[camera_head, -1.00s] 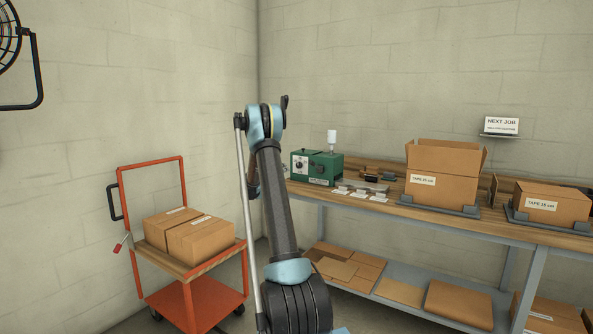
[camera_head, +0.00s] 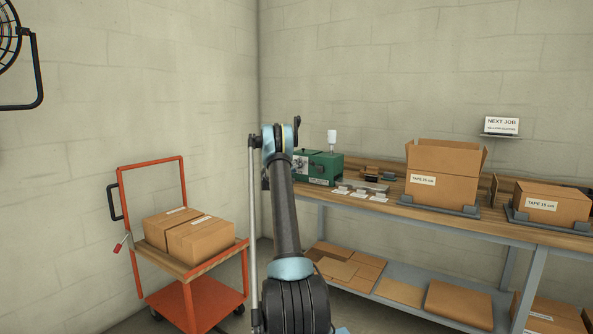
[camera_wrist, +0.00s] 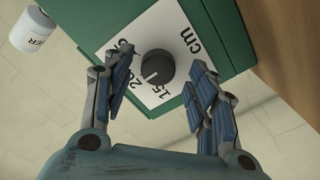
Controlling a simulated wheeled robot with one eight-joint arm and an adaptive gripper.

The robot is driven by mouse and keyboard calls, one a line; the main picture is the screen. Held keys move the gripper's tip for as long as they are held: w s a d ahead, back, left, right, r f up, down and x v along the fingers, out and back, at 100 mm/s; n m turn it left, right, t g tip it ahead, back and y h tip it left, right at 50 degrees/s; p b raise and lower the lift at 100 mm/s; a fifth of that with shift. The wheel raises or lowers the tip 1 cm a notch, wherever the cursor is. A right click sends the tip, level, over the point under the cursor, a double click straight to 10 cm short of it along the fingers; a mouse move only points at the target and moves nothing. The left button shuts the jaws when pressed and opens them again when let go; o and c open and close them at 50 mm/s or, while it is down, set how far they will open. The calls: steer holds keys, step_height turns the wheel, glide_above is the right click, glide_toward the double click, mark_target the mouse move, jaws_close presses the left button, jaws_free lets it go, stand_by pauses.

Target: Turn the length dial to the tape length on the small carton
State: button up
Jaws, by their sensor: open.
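The dispenser (camera_head: 322,168) is a green box on the bench. Its black round length dial (camera_wrist: 158,67) sits on a white scale plate (camera_wrist: 180,30) marked with 15, 20 and cm; another number is partly hidden. A pale mark on the dial's rim points down-left, toward the 15 and 20 side; I cannot tell exactly where. My gripper (camera_wrist: 165,88) is open, its fingers on either side of the dial, apparently not touching it. In the head view my arm hides the gripper. The small carton (camera_head: 565,207) stands at the right; its label appears to read TAPE 15 cm.
A larger open carton (camera_head: 445,190) stands left of the small one. White cards (camera_head: 360,195) lie right of the dispenser. A white bottle (camera_wrist: 30,30) shows at upper left in the wrist view. An orange cart (camera_head: 200,255) with two boxes stands left of my arm.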

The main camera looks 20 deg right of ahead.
steer(key=shift+w+d, duration=0.3)
steer(key=shift+d, duration=0.1)
steer(key=c, duration=1.1)
steer(key=shift+o, duration=0.2)
steer(key=shift+d, duration=0.15)
steer(key=shift+a, duration=0.2)
